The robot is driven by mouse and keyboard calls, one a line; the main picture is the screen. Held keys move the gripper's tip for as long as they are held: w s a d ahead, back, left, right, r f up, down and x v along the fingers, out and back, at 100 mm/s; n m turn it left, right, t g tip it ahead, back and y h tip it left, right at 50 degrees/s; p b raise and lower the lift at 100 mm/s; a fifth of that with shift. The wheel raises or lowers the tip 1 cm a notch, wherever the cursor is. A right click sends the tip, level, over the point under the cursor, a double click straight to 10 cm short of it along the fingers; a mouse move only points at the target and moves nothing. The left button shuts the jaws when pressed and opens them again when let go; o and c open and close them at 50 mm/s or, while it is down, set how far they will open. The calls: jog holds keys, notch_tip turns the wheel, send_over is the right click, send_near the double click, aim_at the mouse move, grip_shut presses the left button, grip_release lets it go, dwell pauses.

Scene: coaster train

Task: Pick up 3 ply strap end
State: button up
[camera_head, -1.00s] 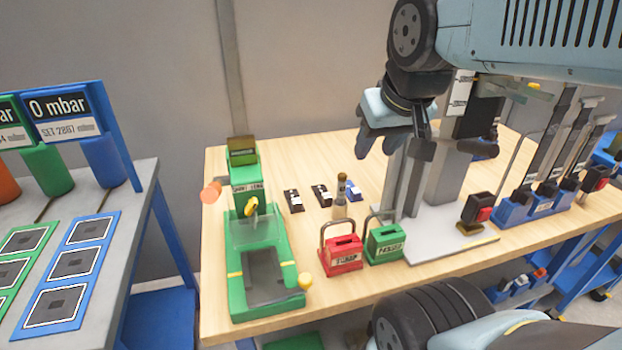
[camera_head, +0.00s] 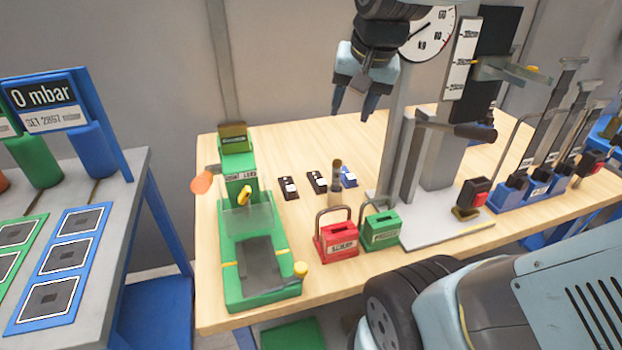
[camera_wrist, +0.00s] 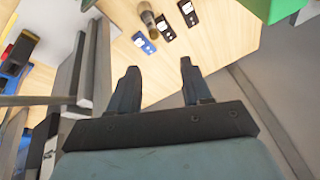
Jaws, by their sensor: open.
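Three small strap-end-like pieces with white labels lie in a row on the wooden table: a dark one (camera_head: 288,188), a second dark one (camera_head: 317,182) and a blue one (camera_head: 348,177). The labels are too small to read, so I cannot tell which is the 3 ply one. The wrist view shows them near the top: dark (camera_wrist: 188,12), dark (camera_wrist: 165,27) and blue (camera_wrist: 145,42). My gripper (camera_head: 352,116) is open and empty, high above the table behind the row. Its fingers (camera_wrist: 158,68) point toward the pieces in the wrist view.
A brown-topped cylinder (camera_head: 336,180) stands close to the blue piece. A green fixture (camera_head: 262,297) is at left; red (camera_head: 338,241) and green (camera_head: 381,232) handled blocks stand in front. A grey post stand with a dial (camera_head: 428,30) rises at right, near my gripper.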

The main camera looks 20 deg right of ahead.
jog(key=w+f+m+g, duration=0.25)
jog(key=w+m, duration=0.35)
jog(key=w, duration=0.3)
jog(key=m+g+y, duration=0.1)
jog(key=m+g, duration=0.2)
jog(key=m, duration=0.6)
send_near(320, 182)
jog(key=f, duration=0.6)
jog(key=a+f, duration=0.1)
jog(key=f, duration=0.1)
jog(key=shift+s+f, duration=0.4)
grip_shut()
